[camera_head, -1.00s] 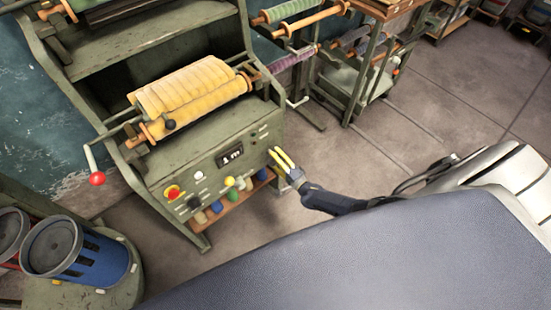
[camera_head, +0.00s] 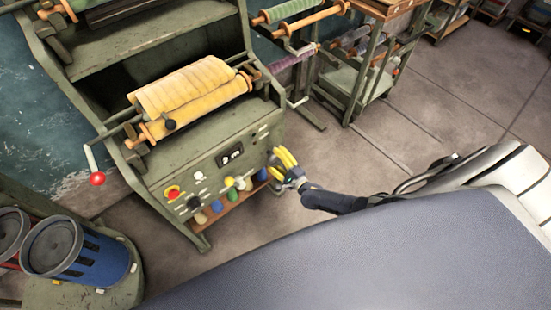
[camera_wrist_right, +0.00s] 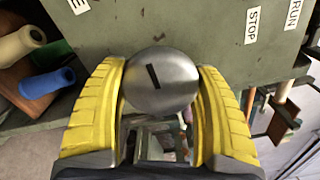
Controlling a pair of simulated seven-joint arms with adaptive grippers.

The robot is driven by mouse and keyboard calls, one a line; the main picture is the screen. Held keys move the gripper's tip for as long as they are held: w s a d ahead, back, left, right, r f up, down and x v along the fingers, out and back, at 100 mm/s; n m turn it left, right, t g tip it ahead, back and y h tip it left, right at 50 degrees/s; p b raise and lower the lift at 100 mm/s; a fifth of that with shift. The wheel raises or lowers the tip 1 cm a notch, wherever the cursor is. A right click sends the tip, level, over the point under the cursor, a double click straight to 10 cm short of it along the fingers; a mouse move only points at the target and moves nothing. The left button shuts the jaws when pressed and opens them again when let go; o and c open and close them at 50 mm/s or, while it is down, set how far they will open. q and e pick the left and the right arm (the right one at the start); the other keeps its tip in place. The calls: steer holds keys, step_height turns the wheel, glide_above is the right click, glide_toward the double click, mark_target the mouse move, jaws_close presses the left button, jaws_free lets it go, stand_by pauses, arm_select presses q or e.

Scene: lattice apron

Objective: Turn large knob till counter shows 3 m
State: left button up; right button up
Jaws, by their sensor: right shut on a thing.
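The large knob (camera_wrist_right: 162,82) is a round silver cap with a black index line, seen in the right wrist view. The line is tilted slightly off vertical. My right gripper (camera_wrist_right: 160,85) has its yellow fingers on both sides of the knob and is shut on it. In the head view my right gripper (camera_head: 280,157) is at the right end of the control panel and hides the knob. The counter (camera_head: 231,154) is a small black display with white characters; I see an "m", but the digit is hard to read. My left gripper is not in view.
The panel also carries a red button (camera_head: 173,192) on yellow. A yellow cloth roll (camera_head: 190,90) lies on top, with a red-knobbed crank (camera_head: 96,178) at left. Small coloured spools (camera_head: 217,206) sit below the panel. STOP (camera_wrist_right: 252,25) and RUN labels are near the knob.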

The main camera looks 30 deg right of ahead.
steer(key=shift+d, duration=0.1)
steer(key=o, duration=1.2)
steer(key=shift+o, duration=0.2)
steer(key=shift+s, duration=0.1)
steer(key=v, duration=1.1)
steer(key=shift+s, duration=0.4)
